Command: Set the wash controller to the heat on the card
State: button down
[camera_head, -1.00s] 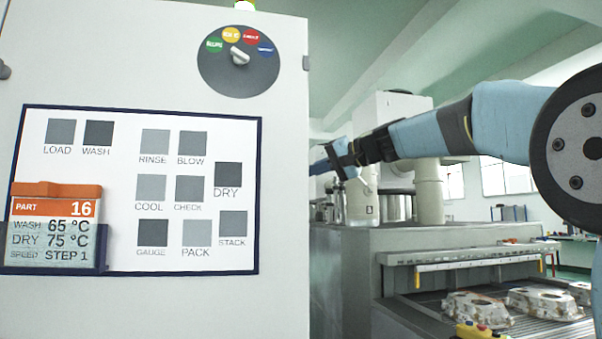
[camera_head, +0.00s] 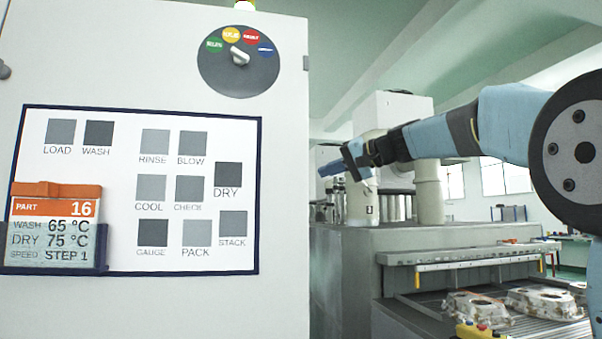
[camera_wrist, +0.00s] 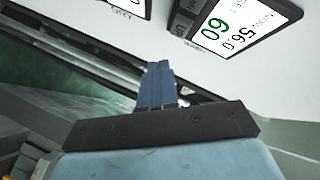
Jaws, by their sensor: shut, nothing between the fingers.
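The card (camera_head: 55,232) stands in a dark blue holder at the left in the head view. It reads Part 16, wash 65 °C, dry 75 °C, speed step 1. In the wrist view a dark-framed display (camera_wrist: 245,22) is at the upper right, tilted, with "NOW 56.0" in black and 60 in green. In the head view my gripper (camera_head: 328,169) points left.
A white cabinet (camera_head: 285,200) fills the left, with a rotary selector (camera_head: 238,60) and a process board (camera_head: 110,190). A conveyor machine (camera_head: 470,245) stands at the right with metal castings (camera_head: 545,301). A yellow box with a red button (camera_head: 480,331) is at the bottom.

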jog(key=shift+w+d, duration=0.15)
jog(key=shift+d, duration=0.5)
jog(key=shift+w+d, duration=0.15)
jog(key=shift+d, duration=0.45)
dwell(1.7)
jog(key=shift+w+d+f, duration=0.1)
jog(key=shift+w+d, duration=0.2)
jog(key=shift+d, duration=0.6)
jog(key=shift+w+d, duration=0.3)
jog(key=shift+d, duration=0.6)
jog(key=s+a, duration=0.2)
jog(key=a, duration=0.6)
jog(key=shift+s+a, duration=0.2)
jog(key=shift+s+a, duration=0.1)
jog(key=shift+a, duration=0.05)
dwell(1.2)
jog(key=shift+s+a, duration=0.1)
jog(key=shift+a, duration=0.2)
jog(key=shift+a, duration=0.1)
dwell(0.5)
